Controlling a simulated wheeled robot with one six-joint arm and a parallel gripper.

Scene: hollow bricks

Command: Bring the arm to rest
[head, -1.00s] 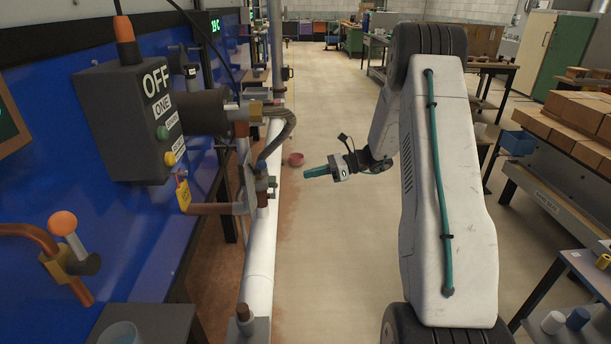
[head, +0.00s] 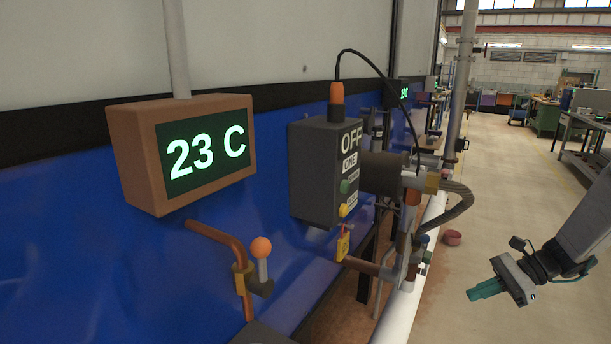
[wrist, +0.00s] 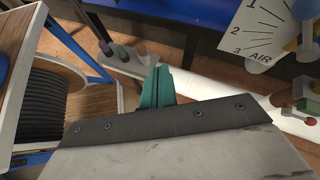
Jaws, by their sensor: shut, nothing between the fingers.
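My gripper (head: 486,290) shows at the lower right of the head view, its teal fingers together and empty, pointing left over the floor. My grey arm link runs from it to the right edge; the rest of my arm is out of the picture. In the wrist view the teal fingers (wrist: 157,86) stick out beyond the dark plate, with nothing between them. The fingers appear apart from the white pipe (head: 405,312) to their left in the head view.
A dark control box (head: 318,172) marked OFF, a yellow padlock (head: 343,246) and a display (head: 205,150) reading 23 C stand along the blue panel. An orange-knobbed valve (head: 261,248) is below the display. A cable reel (wrist: 45,108) shows in the wrist view.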

